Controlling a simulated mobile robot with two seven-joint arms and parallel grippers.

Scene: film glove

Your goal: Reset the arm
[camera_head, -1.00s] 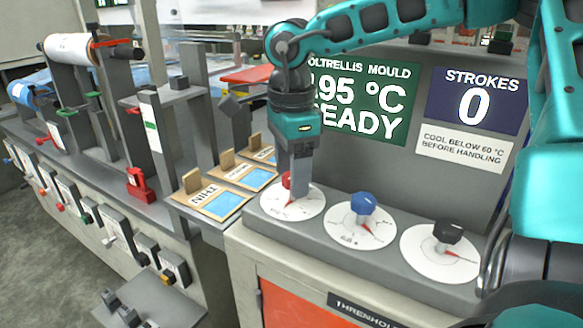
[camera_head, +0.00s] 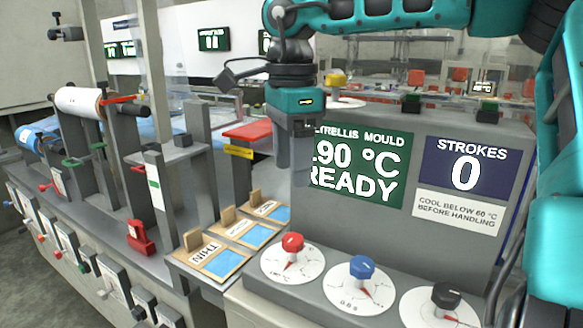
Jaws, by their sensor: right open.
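My right arm comes in from the upper right in teal and grey. Its gripper (camera_head: 296,152) points down in front of the left edge of the green mould display (camera_head: 362,165), which reads "90 °C READY" with its left part hidden. The gripper is open and empty, raised clear above the red knob (camera_head: 292,243). The red knob stands on a white dial at the left of the console. A blue knob (camera_head: 362,267) and a black knob (camera_head: 446,296) stand on dials to its right. My left gripper is not in view.
A blue "STROKES 0" display (camera_head: 464,163) and a white cooling notice (camera_head: 458,211) are right of the mould display. Wooden sample cards (camera_head: 214,260) lie left of the dials. A machine with a white roll (camera_head: 80,101) and levers stands at the left.

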